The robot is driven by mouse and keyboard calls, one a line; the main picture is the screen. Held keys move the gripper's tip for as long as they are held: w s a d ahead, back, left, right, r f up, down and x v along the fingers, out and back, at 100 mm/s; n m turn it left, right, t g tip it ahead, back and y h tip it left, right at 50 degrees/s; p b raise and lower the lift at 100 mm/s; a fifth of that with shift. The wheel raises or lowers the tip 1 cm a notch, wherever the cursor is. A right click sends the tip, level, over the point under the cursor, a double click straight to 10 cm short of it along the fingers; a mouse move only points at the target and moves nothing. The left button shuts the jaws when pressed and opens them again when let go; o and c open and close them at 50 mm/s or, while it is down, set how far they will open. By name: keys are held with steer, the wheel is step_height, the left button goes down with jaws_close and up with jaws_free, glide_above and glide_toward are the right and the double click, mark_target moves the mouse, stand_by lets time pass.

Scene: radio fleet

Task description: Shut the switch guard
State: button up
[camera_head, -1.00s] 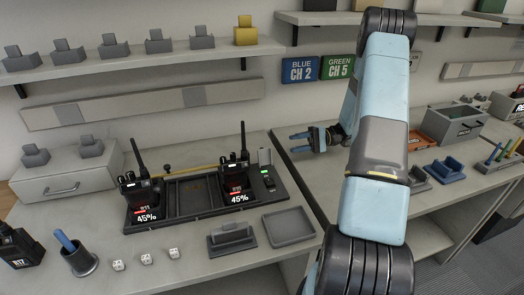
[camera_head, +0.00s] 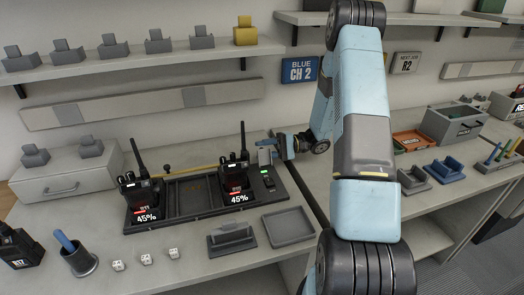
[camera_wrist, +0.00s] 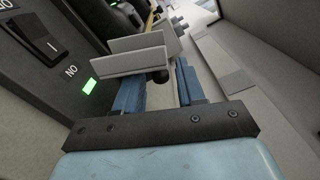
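The switch guard (camera_head: 264,158) is a small grey channel-shaped cover standing raised behind the switch at the right end of the dark charging dock (camera_head: 208,212). In the wrist view the guard (camera_wrist: 128,56) shows large, just beyond the fingertips. The dark rocker switch (camera_wrist: 36,36) and a green light (camera_wrist: 89,86) lie to its left, uncovered. My gripper (camera_head: 278,147) is beside the guard, on its right and back side. Its blue fingers (camera_wrist: 160,82) are apart with a gap between them. I cannot tell whether a finger touches the guard.
An empty grey tray (camera_head: 289,227) and a grey cradle (camera_head: 231,238) lie in front. A wall and shelf (camera_head: 140,62) stand behind.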

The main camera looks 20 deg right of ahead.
steer(key=shift+a, duration=0.55)
jaws_close()
steer(key=shift+s, duration=0.1)
